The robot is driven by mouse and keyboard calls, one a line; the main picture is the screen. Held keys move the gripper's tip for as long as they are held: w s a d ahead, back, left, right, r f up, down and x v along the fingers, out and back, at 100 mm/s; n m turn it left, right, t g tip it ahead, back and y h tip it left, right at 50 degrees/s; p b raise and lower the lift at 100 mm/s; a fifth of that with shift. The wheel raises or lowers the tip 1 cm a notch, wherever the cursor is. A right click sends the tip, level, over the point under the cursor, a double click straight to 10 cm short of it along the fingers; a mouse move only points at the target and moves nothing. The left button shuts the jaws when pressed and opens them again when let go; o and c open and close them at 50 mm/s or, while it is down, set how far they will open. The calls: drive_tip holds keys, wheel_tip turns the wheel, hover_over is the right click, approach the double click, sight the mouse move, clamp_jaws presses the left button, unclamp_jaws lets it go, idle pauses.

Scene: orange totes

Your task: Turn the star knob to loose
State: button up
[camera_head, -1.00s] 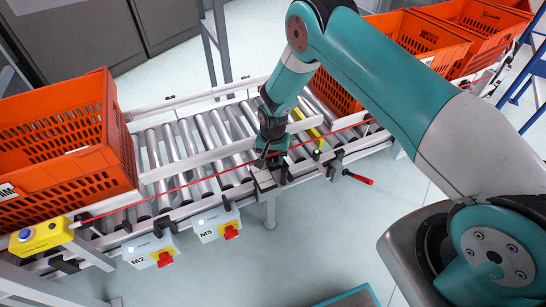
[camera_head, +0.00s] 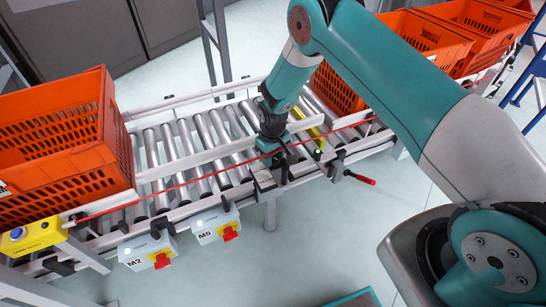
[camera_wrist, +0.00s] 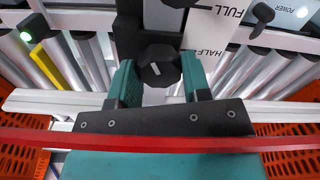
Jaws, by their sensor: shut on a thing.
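The star knob (camera_wrist: 158,66) is black with a short white mark on its face, in the upper middle of the wrist view. It sits on a black block in front of a white plate (camera_wrist: 217,30) marked FULL and HALF. My gripper (camera_wrist: 159,82) has its two teal fingers on either side of the knob, shut on it. In the head view my gripper (camera_head: 274,148) is at the near rail of the roller conveyor, and the knob is hidden there.
A red cord (camera_head: 210,176) runs along the conveyor's near side, crossing below the fingers in the wrist view. Orange totes (camera_head: 62,175) stand at left and behind my arm. Switch boxes M2 (camera_head: 147,252) and M5 (camera_head: 215,224) hang from the near rail. A red-handled lever (camera_head: 359,179) projects right of my gripper.

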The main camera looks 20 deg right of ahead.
drive_tip(key=n, duration=0.6)
drive_tip(key=shift+b, duration=0.4)
drive_tip(key=n, duration=0.6)
drive_tip(key=shift+n, duration=0.4)
drive_tip(key=o, duration=0.9)
drive_tip(key=shift+o, duration=0.2)
drive_tip(key=shift+r, duration=0.1)
wheel_tip(320, 180, up, 17)
drive_tip(key=shift+r+p, duration=0.15)
drive_tip(key=shift+p, duration=0.15)
